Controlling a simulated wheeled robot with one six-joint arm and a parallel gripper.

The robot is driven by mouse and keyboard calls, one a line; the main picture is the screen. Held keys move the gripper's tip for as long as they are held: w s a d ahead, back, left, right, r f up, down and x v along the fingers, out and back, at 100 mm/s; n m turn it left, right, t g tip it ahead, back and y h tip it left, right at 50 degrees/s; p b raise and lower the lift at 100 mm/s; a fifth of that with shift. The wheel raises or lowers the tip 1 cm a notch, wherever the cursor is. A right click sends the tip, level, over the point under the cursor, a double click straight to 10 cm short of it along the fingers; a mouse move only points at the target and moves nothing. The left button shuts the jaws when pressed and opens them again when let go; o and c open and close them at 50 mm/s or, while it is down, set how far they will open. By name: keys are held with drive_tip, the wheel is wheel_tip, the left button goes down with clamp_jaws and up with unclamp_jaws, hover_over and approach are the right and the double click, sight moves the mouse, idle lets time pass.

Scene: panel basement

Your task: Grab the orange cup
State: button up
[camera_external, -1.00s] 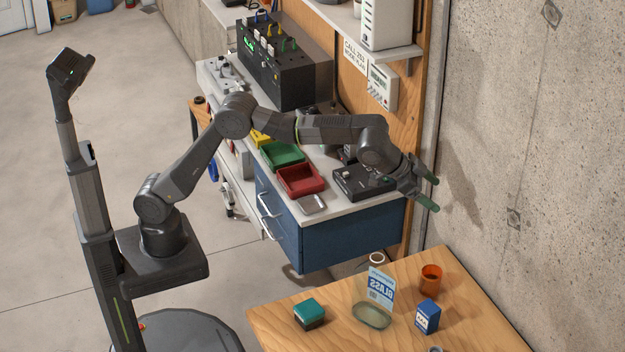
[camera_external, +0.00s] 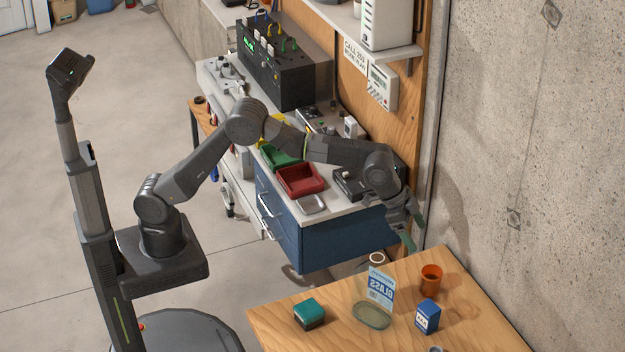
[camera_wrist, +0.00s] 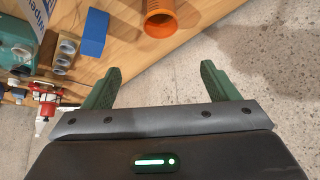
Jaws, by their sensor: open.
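The orange cup (camera_external: 431,280) stands upright on the wooden table near its back right edge, by the concrete wall. It also shows at the top of the wrist view (camera_wrist: 160,20), ahead of the fingers and partly cut by the frame edge. My gripper (camera_external: 414,228) is open and empty, above the table's far edge, up and left of the cup in the external view. Its two green fingertips (camera_wrist: 158,82) stand wide apart in the wrist view. Nothing is between them, and the cup is apart from both.
The concrete wall (camera_external: 560,200) is close on the right. A workbench (camera_external: 345,240) stands behind.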

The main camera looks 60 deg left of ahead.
approach(434, 280)
drive_tip(key=a, duration=0.3)
drive_tip(key=p+x, duration=0.1)
drive_tip(key=x, duration=0.6)
drive_tip(key=shift+w+a+f+p, duration=0.15)
drive_tip(key=shift+f+p, duration=0.1)
drive_tip(key=shift+p, duration=0.1)
drive_tip(key=shift+p+x, duration=1.1)
drive_tip(key=shift+x, duration=1.95)
drive_tip(key=shift+w, duration=0.1)
drive_tip(key=c, duration=1)
drive_tip(key=shift+c, duration=0.6)
drive_tip(key=shift+r, duration=0.15)
